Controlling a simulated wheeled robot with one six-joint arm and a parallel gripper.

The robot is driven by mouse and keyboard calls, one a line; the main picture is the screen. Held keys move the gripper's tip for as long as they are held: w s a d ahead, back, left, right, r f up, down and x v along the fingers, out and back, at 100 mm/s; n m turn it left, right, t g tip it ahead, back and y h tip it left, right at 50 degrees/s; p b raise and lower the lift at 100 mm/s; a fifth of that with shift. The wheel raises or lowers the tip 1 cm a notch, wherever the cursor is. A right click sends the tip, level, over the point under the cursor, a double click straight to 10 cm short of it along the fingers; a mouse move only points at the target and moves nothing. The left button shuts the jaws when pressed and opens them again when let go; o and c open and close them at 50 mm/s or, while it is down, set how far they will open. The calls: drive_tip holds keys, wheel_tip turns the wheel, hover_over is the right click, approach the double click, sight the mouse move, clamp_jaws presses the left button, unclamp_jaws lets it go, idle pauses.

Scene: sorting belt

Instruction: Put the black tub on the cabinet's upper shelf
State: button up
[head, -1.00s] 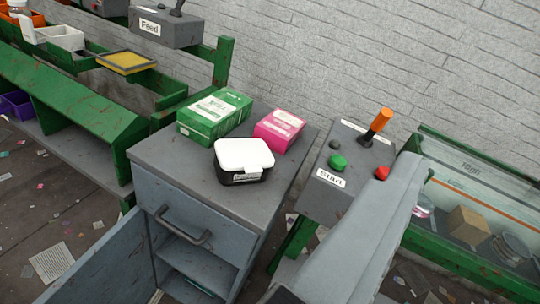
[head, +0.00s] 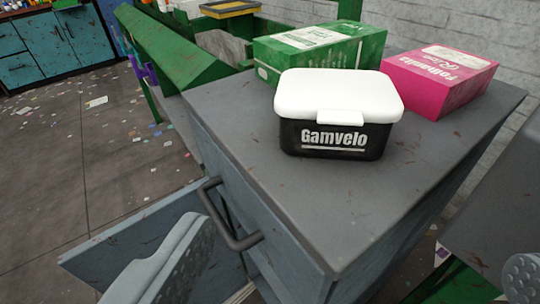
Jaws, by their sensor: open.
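The black tub (head: 340,137) with a white lid and "Gamvelo" on its front stands upright on top of the grey cabinet (head: 290,207). My gripper (head: 357,250) is open and empty, its fingers wide apart at the lower left and lower right edges. It is in front of the tub and not touching it. The cabinet's front has a dark handle (head: 231,222), and its door (head: 150,245) is swung open at the lower left. The shelves inside are almost wholly hidden from this angle.
A green box (head: 318,47) stands close behind the tub, and a pink box (head: 440,78) stands to its right. The cabinet top in front of the tub is bare. A green frame (head: 175,45) is at the back left. Scraps litter the floor.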

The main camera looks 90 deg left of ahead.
sight(334, 134)
drive_tip(key=x, duration=1.7)
drive_tip(key=shift+s+a+f, duration=0.1)
drive_tip(key=shift+a+f, duration=0.1)
drive_tip(key=shift+f, duration=0.05)
drive_tip(key=c, duration=0.7)
drive_tip(key=shift+c, duration=0.2)
